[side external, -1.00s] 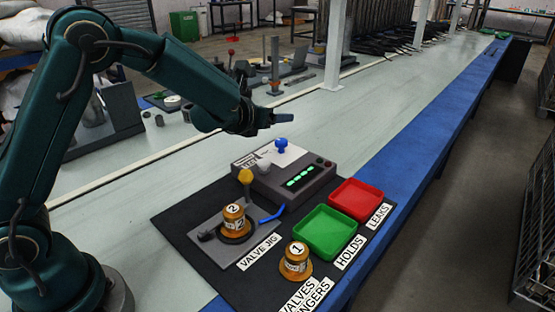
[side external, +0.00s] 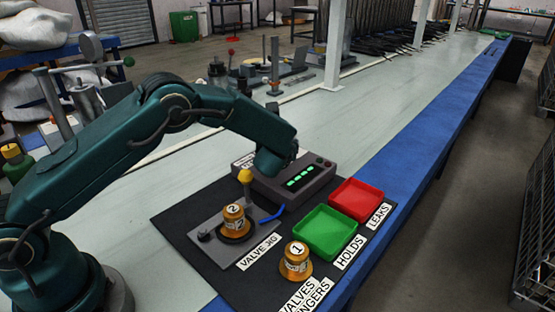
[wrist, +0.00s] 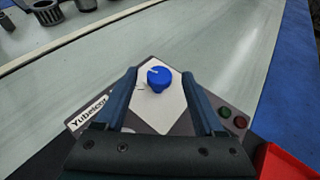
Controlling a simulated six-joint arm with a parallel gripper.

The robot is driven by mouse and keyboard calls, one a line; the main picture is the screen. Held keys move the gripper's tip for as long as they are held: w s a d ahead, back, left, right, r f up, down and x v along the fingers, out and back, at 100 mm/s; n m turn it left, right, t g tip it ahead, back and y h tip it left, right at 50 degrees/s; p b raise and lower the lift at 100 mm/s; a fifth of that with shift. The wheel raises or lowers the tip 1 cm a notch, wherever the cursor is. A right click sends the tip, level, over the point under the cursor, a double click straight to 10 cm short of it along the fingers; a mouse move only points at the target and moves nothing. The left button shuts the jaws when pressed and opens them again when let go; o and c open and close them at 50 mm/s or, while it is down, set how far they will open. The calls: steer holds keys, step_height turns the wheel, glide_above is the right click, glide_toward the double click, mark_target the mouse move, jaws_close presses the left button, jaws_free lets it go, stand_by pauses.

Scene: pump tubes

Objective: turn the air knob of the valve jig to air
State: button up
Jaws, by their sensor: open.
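The blue knob (wrist: 158,78) sits on a white plate on the grey control box (side external: 309,190). In the wrist view a pale pointer mark shows on the knob's top, towards its upper left. My gripper (wrist: 161,82) is open, with one finger on each side of the knob and a gap on both sides. In the side view my arm hides the knob and fingers. The valve jig (side external: 206,228) stands in front of the box, holding brass valve 2 (side external: 234,217). A yellow knob (side external: 245,176) and a blue lever (side external: 272,215) are beside it.
Brass valve 1 (side external: 296,259) stands on the black mat (side external: 222,291). A green tray (side external: 326,248) and a red tray (side external: 355,200) lie at its right. The pale bench (side external: 380,115) beyond the box is mostly clear.

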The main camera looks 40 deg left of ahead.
steer(key=shift+w+a+f, duration=0.2)
steer(key=shift+w+a, duration=0.1)
steer(key=shift+w, duration=0.1)
jaws_close()
steer(key=shift+s+a+r+m+t+h, duration=0.1)
steer(key=shift+a+m+t+h, duration=0.15)
steer(key=shift+m+t+h, duration=0.5)
steer(key=shift+a+r+m+t+h, duration=0.1)
steer(key=shift+a+m+t+h, duration=0.2)
steer(key=shift+m+h, duration=0.85)
steer(key=shift+d+m+h, duration=0.1)
steer(key=shift+m+h, duration=0.2)
jaws_free()
steer(key=shift+d+f, duration=0.15)
